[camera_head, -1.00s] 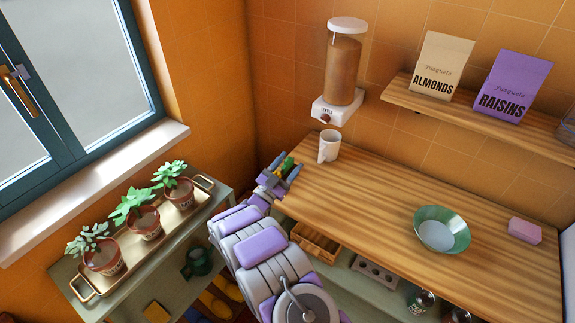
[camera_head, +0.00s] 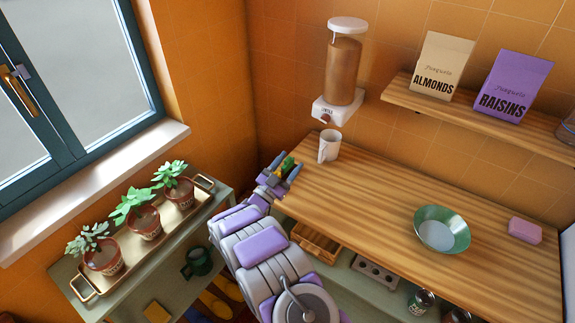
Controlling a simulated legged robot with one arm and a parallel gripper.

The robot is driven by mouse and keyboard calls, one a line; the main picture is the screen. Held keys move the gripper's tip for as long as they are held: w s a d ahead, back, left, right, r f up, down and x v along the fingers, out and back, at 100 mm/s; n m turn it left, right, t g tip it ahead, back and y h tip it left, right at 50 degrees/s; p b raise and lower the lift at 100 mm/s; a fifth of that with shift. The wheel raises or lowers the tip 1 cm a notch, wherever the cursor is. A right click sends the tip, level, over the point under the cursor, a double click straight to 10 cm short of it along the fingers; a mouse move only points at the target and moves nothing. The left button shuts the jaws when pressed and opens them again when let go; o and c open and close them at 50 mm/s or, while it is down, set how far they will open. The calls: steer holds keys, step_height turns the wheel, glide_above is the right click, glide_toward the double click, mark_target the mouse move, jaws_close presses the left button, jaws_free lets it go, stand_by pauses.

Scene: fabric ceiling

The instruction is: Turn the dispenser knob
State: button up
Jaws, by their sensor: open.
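The dispenser (camera_head: 343,72) hangs on the orange tiled wall, with a clear container of brown contents, a white lid and a white base. Its small brown knob (camera_head: 325,118) is at the front underside of the base. A white mug (camera_head: 329,146) stands upright on the wooden counter below the dispenser. My gripper (camera_head: 285,167) is open at the counter's left end, lower left of the mug and well below the knob, apart from both. A small green and yellow thing shows between or behind the fingers; I cannot tell what it is.
The wooden counter (camera_head: 380,205) holds a green bowl (camera_head: 441,229) and a pink block (camera_head: 525,230) at right. A shelf (camera_head: 480,117) carries almonds and raisins bags. Potted plants stand on a tray (camera_head: 127,255) at left. The counter's middle is clear.

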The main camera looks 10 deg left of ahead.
mark_target(323, 122)
steer(key=shift+w, duration=0.1)
stand_by(0.6)
steer(key=shift+w+d+r, duration=0.1)
steer(key=shift+r, duration=0.1)
steer(key=shift+s+f, duration=0.1)
steer(key=shift+s, duration=0.1)
steer(key=shift+d, duration=0.1)
steer(key=b+x, duration=0.2)
steer(key=x, duration=1.5)
steer(key=shift+w+d+f, duration=0.1)
steer(key=shift+d, duration=0.05)
